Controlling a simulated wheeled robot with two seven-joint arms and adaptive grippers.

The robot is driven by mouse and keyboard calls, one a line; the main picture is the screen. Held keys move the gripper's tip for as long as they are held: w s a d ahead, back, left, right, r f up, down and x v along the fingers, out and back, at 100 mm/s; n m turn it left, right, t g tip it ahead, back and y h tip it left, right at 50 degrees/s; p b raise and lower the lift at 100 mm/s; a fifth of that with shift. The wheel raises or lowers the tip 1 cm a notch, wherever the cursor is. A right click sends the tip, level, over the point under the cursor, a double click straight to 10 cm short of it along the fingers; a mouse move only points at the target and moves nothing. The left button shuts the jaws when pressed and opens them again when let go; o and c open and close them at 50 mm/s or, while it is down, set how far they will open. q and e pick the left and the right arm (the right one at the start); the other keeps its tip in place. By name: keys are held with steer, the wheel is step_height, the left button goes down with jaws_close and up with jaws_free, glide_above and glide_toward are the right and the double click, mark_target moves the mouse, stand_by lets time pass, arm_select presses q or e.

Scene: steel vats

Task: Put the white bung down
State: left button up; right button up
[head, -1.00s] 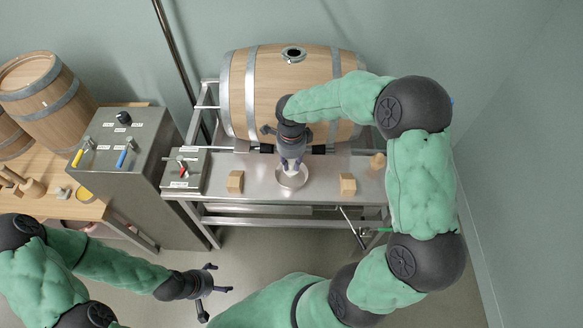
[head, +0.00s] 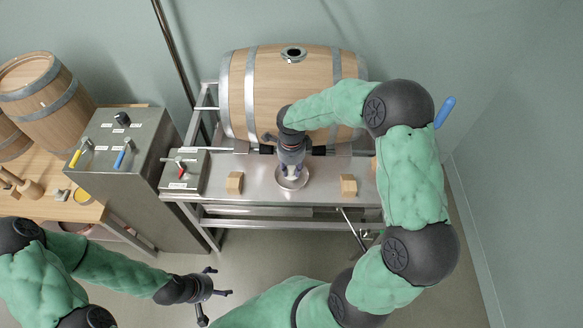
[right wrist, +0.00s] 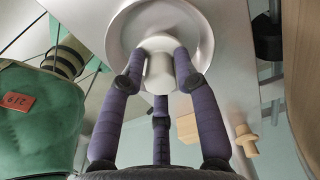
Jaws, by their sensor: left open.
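The white bung (right wrist: 159,68) is between the three fingers of my right gripper (head: 292,172), which is shut on it. The bung is over the round pale dish (head: 293,184), with its wide end toward the dish in the right wrist view (right wrist: 204,45). I cannot tell whether it touches the dish floor. The fingers hide part of the bung. My left gripper (head: 215,283) is open and empty, over the floor in front of the bench.
The dish stands on a steel bench (head: 262,188) between two wooden blocks, left (head: 235,183) and right (head: 348,186). A large barrel (head: 290,92) lies behind. A switch box (head: 184,171) is at the left. A wooden bung (right wrist: 245,139) shows in the right wrist view.

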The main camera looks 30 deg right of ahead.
mark_target(291, 167)
steer(key=shift+o, duration=0.4)
steer(key=shift+r, duration=0.15)
steer(key=shift+r+p, duration=0.3)
steer(key=shift+p, duration=0.05)
step_height(291, 167, up, 12)
steer(key=p, duration=0.2)
steer(key=shift+f, duration=0.2)
